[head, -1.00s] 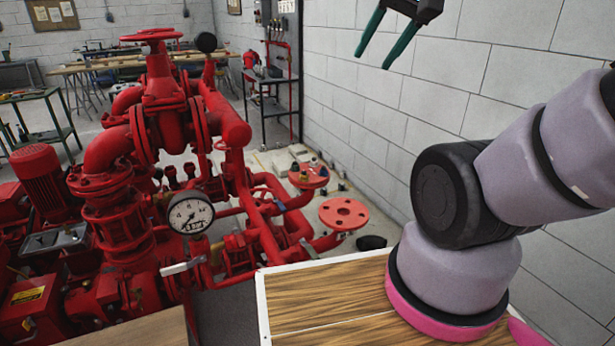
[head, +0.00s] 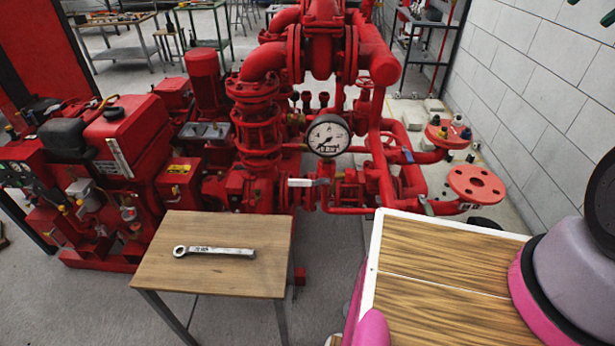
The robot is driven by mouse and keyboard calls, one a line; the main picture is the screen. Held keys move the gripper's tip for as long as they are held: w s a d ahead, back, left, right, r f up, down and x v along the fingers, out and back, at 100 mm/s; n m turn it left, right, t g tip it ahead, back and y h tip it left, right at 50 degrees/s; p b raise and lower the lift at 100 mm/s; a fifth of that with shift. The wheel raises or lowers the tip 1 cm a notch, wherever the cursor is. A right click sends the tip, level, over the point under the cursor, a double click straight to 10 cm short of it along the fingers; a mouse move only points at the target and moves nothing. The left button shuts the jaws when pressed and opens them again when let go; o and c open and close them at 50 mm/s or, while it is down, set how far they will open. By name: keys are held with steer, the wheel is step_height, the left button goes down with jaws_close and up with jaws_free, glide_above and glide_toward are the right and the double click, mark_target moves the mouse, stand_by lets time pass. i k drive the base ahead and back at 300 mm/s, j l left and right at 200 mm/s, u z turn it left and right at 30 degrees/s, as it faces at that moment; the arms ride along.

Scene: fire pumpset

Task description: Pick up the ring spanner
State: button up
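The ring spanner (head: 214,251) is a grey metal tool lying flat on a small wooden-topped table (head: 215,282) in the lower left-middle of the head view. Its ring end is at the left and its shaft runs to the right. My gripper (head: 590,16) shows only as dark green fingertips at the top right corner. The tips are apart, with nothing seen between them, and far from the spanner. The rest of the gripper is out of frame.
A red pumpset with pipes and a pressure gauge (head: 327,135) stands right behind the table. A red engine (head: 130,130) is behind it on the left. My wooden-topped base is at the lower right. Grey floor shows left of the table and between it and my base.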

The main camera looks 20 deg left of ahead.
mark_target(251, 252)
steer(key=l+u, duration=0.1)
steer(key=u, duration=1.7)
steer(key=j+u, duration=0.1)
steer(key=i+j+z, duration=0.1)
steer(key=j+z, duration=0.15)
steer(key=j, duration=0.15)
